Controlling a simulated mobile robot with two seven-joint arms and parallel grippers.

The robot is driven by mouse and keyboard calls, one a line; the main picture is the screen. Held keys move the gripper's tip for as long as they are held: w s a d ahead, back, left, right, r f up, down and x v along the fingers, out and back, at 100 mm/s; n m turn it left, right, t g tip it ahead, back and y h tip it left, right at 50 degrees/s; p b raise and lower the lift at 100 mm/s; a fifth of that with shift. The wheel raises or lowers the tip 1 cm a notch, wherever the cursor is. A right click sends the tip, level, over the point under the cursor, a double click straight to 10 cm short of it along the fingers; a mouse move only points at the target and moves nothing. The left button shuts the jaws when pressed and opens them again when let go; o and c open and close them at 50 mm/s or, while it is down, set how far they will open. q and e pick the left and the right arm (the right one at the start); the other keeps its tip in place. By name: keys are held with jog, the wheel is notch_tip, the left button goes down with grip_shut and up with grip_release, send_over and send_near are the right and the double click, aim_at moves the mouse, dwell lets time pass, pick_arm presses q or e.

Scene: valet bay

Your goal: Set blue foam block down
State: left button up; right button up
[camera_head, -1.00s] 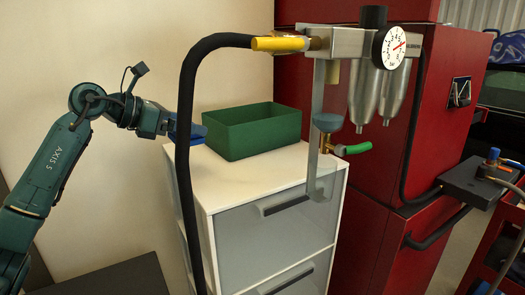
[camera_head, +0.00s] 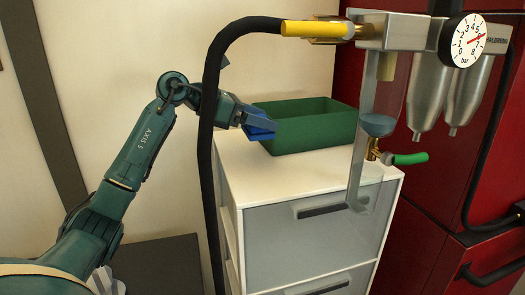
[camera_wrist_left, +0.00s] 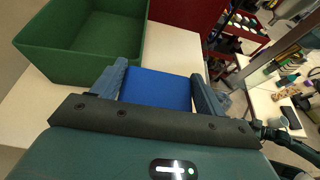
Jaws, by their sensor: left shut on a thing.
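The blue foam block (camera_head: 258,127) is between the fingers of my left gripper (camera_head: 255,124), above the left end of the white cabinet top. In the left wrist view the block (camera_wrist_left: 158,86) sits between the two grey-teal fingers of my left gripper (camera_wrist_left: 160,90), which is shut on it. The block is just in front of and left of the green bin (camera_head: 310,132), apart from its inside. I cannot tell whether the block touches the cabinet top. My right gripper is not in view.
The white drawer cabinet (camera_head: 300,178) has bare top in front of the bin. A black hose (camera_head: 207,170) hangs between me and the cabinet's left side. A regulator with a pressure gauge (camera_head: 468,40) and a metal bracket stands at right before the red cabinet (camera_head: 420,190).

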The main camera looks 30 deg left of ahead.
aim_at(259, 165)
pick_arm(q)
jog(key=shift+f, duration=3.95)
jog(key=shift+f, duration=0.1)
jog(key=o, duration=1)
jog(key=shift+c, duration=0.2)
